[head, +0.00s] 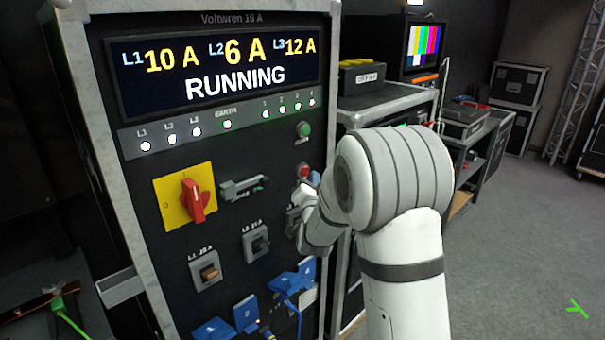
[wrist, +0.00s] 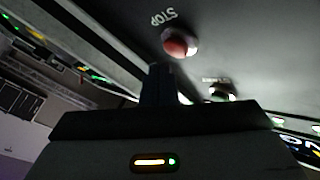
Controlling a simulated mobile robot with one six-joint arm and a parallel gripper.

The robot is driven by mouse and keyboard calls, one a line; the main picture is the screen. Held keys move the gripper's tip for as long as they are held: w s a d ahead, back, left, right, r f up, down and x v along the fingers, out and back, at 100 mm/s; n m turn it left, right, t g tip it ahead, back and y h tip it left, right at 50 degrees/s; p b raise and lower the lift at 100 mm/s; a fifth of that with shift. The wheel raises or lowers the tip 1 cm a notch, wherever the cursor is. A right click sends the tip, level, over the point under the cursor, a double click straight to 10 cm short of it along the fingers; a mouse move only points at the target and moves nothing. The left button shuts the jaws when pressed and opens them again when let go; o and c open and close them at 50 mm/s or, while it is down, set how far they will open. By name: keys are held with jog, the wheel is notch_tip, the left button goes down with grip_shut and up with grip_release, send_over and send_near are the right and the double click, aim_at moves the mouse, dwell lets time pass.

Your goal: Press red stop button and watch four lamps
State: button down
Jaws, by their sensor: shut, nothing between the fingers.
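The red stop button (head: 303,171) is on the right side of the black panel, below a green button (head: 303,130). My gripper (head: 305,192) is just below the button in the head view, partly hidden by my arm. In the wrist view its shut, empty fingertips (wrist: 158,70) point toward the panel, with a small gap in the picture to the button. The display (head: 215,70) reads RUNNING.
Blue connectors (head: 292,282) stick out below. A bench with a colour-bar monitor (head: 422,46) stands behind. The floor (head: 510,250) at right is open.

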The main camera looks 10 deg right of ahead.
jog(key=shift+w+a+b, duration=0.1)
jog(key=shift+w+b, duration=0.05)
jog(key=shift+b, duration=0.15)
dwell(0.5)
jog(key=shift+w+a, duration=0.15)
jog(key=shift+w, duration=0.1)
jog(key=shift+w+a+b, duration=0.25)
jog(key=shift+w+b, duration=0.05)
jog(key=shift+b, duration=0.35)
dwell(0.4)
dwell(0.3)
jog(key=shift+s+d+b, duration=0.45)
jog(key=shift+s+b, duration=0.2)
jog(key=shift+b, duration=0.05)
